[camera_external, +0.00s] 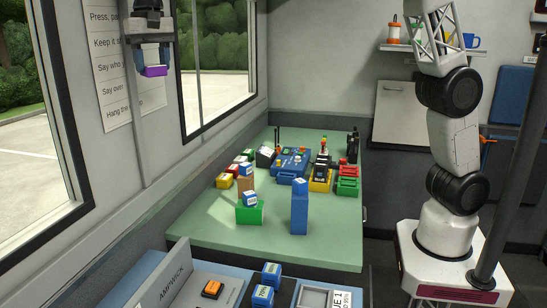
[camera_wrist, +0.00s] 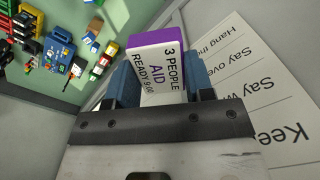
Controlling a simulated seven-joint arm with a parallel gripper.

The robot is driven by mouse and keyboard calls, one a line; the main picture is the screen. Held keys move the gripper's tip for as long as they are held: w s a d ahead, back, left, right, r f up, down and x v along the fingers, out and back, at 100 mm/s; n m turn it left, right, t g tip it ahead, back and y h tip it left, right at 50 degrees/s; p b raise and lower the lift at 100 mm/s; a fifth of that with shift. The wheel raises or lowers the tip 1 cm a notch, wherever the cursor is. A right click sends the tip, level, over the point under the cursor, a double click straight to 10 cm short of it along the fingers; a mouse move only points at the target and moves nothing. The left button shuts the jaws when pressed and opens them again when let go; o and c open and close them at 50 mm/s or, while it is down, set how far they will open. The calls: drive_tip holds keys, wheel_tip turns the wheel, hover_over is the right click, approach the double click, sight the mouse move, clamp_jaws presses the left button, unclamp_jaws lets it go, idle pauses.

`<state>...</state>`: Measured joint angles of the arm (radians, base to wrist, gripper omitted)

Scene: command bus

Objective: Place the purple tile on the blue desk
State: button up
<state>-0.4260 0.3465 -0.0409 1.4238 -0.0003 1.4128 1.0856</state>
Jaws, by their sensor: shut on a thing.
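The purple tile (camera_external: 154,71) is held high in the air at the upper left of the external view, in front of the wall poster. My gripper (camera_external: 153,62) is shut on it, with blue fingers on either side. In the wrist view the tile (camera_wrist: 158,58) sits between the fingers, with a purple top edge and a white label reading "3 PEOPLE AID READY 9:00". The blue desk (camera_external: 284,291) is at the bottom of the external view, below and apart from the tile; its near part is cut off.
Behind is a green table (camera_external: 200,236) with a tall blue block (camera_external: 299,210), a green block (camera_external: 250,214) and several devices.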

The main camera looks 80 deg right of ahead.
drive_tip(key=s+a+f, duration=0.2)
drive_tip(key=a, duration=0.6)
drive_tip(key=s+a+f, duration=0.2)
drive_tip(key=a, duration=0.6)
drive_tip(key=s+a+f, duration=0.2)
drive_tip(key=a, duration=0.6)
drive_tip(key=m, duration=1)
hover_over(134, 286)
drive_tip(key=s+a, duration=0.3)
wheel_tip(134, 286, down, 33)
drive_tip(key=shift+d+r, duration=0.1)
drive_tip(key=shift+r, duration=0.1)
drive_tip(key=shift+f, duration=0.1)
drive_tip(key=shift+f, duration=3.05)
drive_tip(key=shift+f, duration=1.85)
